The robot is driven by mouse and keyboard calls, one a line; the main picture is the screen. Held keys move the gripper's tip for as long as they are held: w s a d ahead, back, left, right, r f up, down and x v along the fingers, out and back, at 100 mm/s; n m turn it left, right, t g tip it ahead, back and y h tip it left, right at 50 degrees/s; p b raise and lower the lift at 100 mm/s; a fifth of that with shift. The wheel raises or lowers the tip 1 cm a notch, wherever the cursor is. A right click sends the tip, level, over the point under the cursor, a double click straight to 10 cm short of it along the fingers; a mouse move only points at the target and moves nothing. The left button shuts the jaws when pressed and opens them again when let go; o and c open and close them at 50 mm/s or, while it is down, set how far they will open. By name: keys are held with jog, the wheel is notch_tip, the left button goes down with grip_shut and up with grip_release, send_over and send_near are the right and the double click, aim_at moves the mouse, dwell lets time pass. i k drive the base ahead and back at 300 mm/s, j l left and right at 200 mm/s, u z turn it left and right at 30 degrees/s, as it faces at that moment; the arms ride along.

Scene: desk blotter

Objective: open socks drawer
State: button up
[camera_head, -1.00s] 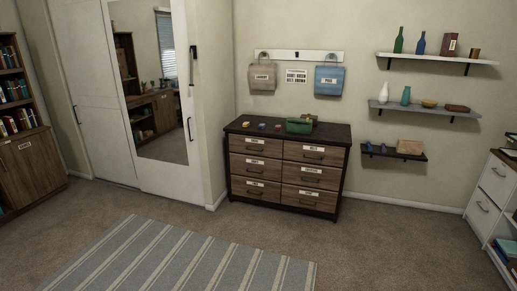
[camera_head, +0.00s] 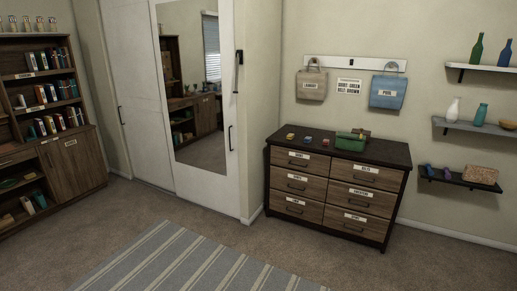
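A dark-topped wooden dresser (camera_head: 340,150) stands against the far wall, right of the picture's middle. It has two columns of drawers, three in each, all shut. Each drawer has a white label and a dark bar handle. The top left drawer (camera_head: 290,162), middle left drawer (camera_head: 285,186) and bottom left drawer (camera_head: 284,208) are in plain view. So are the top right drawer (camera_head: 378,176), middle right drawer (camera_head: 373,200) and bottom right drawer (camera_head: 345,219). The labels are too small to tell for sure which one says socks. My gripper is not in view.
A green bag (camera_head: 350,142) and several small coloured items lie on the dresser top. A striped rug (camera_head: 190,262) lies on the carpet in front. A bookcase (camera_head: 70,165) stands at left.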

aim_at(317, 163)
jog(key=i, duration=2.1)
jog(key=i+z, duration=0.15)
jog(key=i, duration=0.45)
jog(key=i+j+z, duration=0.15)
jog(key=i, duration=0.4)
jog(key=i+j+z, duration=0.1)
jog(key=i+j, duration=0.15)
jog(key=i, duration=0.35)
